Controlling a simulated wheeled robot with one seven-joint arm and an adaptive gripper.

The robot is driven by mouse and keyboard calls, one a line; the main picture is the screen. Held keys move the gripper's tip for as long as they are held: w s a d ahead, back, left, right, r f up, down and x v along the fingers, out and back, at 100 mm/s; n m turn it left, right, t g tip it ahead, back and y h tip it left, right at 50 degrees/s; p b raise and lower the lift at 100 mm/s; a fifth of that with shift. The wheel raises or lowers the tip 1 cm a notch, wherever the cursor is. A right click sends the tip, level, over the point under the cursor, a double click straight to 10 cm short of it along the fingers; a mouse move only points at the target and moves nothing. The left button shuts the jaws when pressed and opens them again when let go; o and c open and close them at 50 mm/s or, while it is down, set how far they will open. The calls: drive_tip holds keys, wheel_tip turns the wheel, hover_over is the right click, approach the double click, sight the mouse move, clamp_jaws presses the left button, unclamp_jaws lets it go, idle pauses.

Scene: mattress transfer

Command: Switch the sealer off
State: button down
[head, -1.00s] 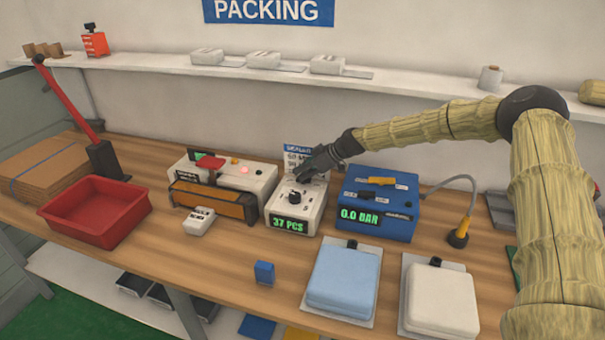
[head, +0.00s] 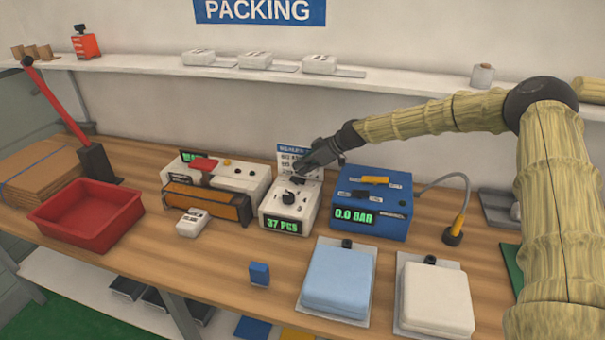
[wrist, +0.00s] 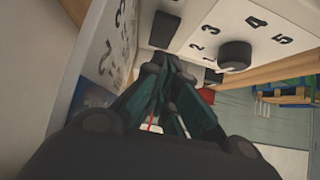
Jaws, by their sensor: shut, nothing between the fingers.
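My gripper (head: 299,170) is shut and empty, just over the back of that box. The wrist view shows its closed fingers (wrist: 168,75) close to a white panel with a numbered black knob (wrist: 235,55) and dark switch-like parts (wrist: 165,30). I cannot tell whether the fingertips touch the panel.
A card (head: 290,153) headed "SEALER" stands behind the white box. A blue machine (head: 372,208) reading "0.0 BAR" is close on the right. A red tray (head: 88,215), blue pad (head: 338,282) and white pad (head: 435,297) lie on the bench.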

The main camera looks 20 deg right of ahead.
drive_tip(key=b+v, duration=0.3)
drive_tip(key=v, duration=0.7)
drive_tip(key=shift+s+r, duration=0.15)
drive_tip(key=shift+r, duration=0.2)
drive_tip(key=shift+d, duration=0.2)
